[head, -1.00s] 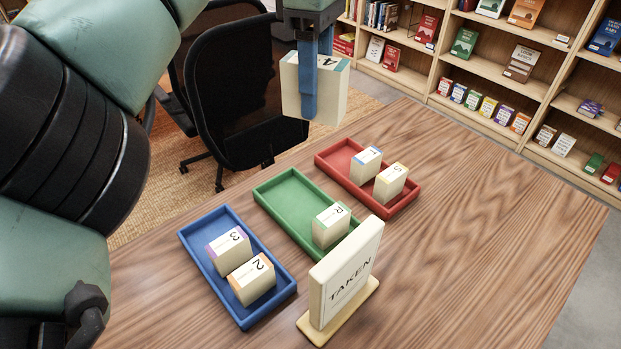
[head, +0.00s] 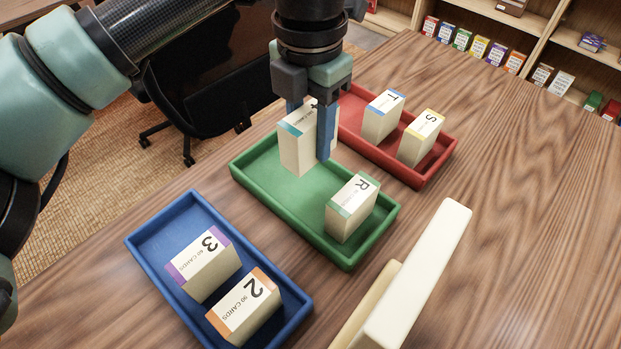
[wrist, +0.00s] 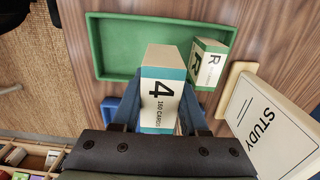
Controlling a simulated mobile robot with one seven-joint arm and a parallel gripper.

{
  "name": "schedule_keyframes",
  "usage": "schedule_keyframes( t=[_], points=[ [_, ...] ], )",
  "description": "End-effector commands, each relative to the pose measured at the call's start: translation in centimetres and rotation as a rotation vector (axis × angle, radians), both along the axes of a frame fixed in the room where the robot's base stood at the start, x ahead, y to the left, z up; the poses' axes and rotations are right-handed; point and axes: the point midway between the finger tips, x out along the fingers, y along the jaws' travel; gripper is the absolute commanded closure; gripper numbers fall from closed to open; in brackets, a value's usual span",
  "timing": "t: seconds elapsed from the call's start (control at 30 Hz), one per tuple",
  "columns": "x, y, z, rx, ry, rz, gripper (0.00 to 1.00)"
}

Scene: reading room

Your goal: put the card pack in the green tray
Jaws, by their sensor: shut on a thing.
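My gripper (head: 309,132) is shut on a cream card pack (head: 297,154) with a teal band. In the wrist view the pack (wrist: 158,100) reads "4" and "160 CARDS". It is upright, over the far-left part of the green tray (head: 258,162) in the head view. I cannot tell whether its bottom touches the tray floor. Another pack marked "R" (head: 352,208) stands in the tray's near-right end, apart from the held pack. The green tray (wrist: 118,48) also shows in the wrist view, partly hidden by the held pack.
A blue tray (head: 150,240) at left holds packs "3" (head: 207,266) and "2" (head: 244,307). A red tray (head: 440,167) at right holds packs "T" (head: 383,117) and "S" (head: 420,138). A cream sign (head: 420,285) stands in front of the green tray. The table's right side is clear.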

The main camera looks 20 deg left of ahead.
Motion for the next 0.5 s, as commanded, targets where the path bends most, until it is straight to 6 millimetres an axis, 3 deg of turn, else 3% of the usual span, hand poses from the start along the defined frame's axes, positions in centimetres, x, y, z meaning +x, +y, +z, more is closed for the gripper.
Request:
schedule_keyframes(
  t=[0.2,0.5],
  points=[
    [-0.1,-0.1,-4.3,-0.004,0.001,-0.002,1.0],
    [-0.1,0.0,-7.8,-0.003,0.002,-0.003,1.0]
  ],
)
